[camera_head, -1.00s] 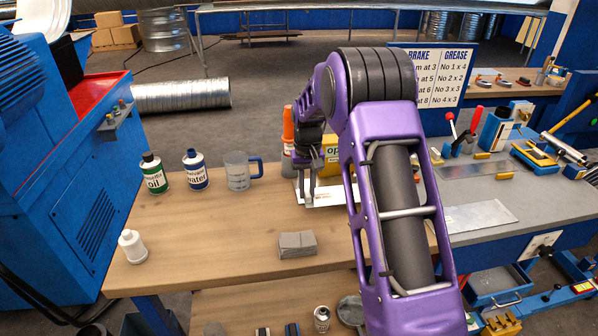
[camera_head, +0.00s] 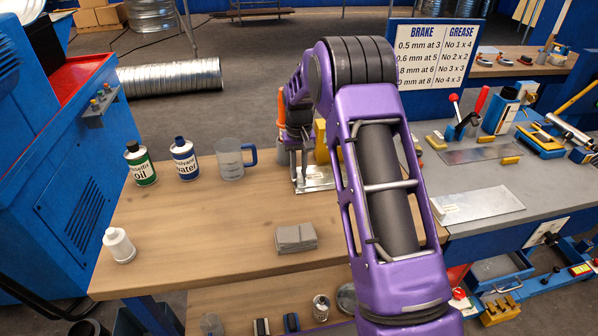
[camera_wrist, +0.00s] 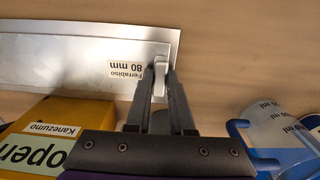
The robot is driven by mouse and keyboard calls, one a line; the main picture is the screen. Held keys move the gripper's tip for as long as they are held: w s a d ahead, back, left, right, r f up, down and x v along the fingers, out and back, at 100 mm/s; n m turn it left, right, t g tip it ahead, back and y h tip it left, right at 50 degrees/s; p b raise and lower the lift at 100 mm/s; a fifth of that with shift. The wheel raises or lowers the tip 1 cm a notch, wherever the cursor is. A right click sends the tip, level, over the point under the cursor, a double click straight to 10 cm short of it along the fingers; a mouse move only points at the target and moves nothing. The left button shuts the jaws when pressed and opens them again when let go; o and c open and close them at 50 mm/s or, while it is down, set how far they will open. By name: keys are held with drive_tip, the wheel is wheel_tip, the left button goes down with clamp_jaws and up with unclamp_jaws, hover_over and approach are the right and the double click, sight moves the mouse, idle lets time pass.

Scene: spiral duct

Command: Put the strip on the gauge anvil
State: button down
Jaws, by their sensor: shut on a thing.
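The strip (camera_wrist: 75,60) is a flat, shiny metal sheet labelled "Ferrabiso 80 mm" in the wrist view. In the head view the strip (camera_head: 318,178) shows at the back of the wooden bench, partly hidden behind my arm. My gripper (camera_wrist: 160,72) is shut at the strip's right end in the wrist view, around a small pale tab there. In the head view my gripper (camera_head: 299,178) points down at the strip's left end. I cannot tell whether the strip touches the bench or is just above it. I cannot clearly pick out the gauge anvil.
A yellow box (camera_wrist: 70,122) and a measuring jug (camera_wrist: 280,130) are close beside my gripper. Oil (camera_head: 140,165) and water (camera_head: 186,160) cans stand left of the jug. A grey stack (camera_head: 296,238) lies in front. The grey bench (camera_head: 400,130) at right holds tools and a metal sheet (camera_head: 478,205).

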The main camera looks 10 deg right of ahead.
drive_tip(key=c, duration=0.8)
unclamp_jaws()
wheel_tip(320, 180, up, 12)
drive_tip(key=shift+r+p, duration=0.1)
drive_tip(key=shift+p, duration=0.2)
